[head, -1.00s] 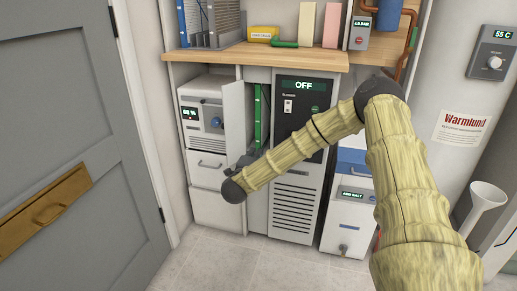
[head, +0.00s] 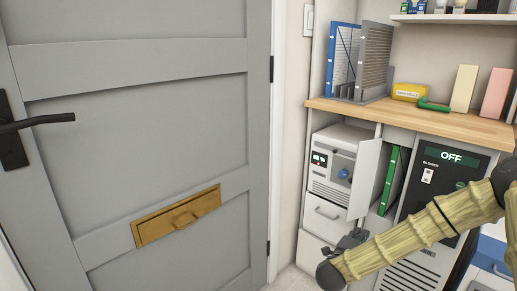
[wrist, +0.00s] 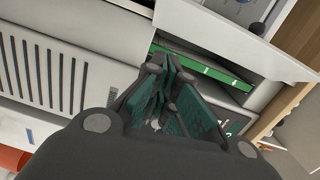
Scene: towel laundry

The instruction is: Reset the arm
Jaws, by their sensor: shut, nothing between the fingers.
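My gripper (head: 352,240) is at the end of my arm in the lower right of the head view, in front of the white drawers. In the wrist view my gripper (wrist: 172,68) shows its teal-padded fingers folded together, with nothing between them. I cannot tell whether the fingers touch anything.
A grey door (head: 140,140) with a black handle and a brass mail slot (head: 178,216) fills the left. An open white compartment door (head: 364,180) sticks out above my gripper. A black blower panel (head: 440,185) reading OFF is at right, under a wooden counter (head: 420,118).

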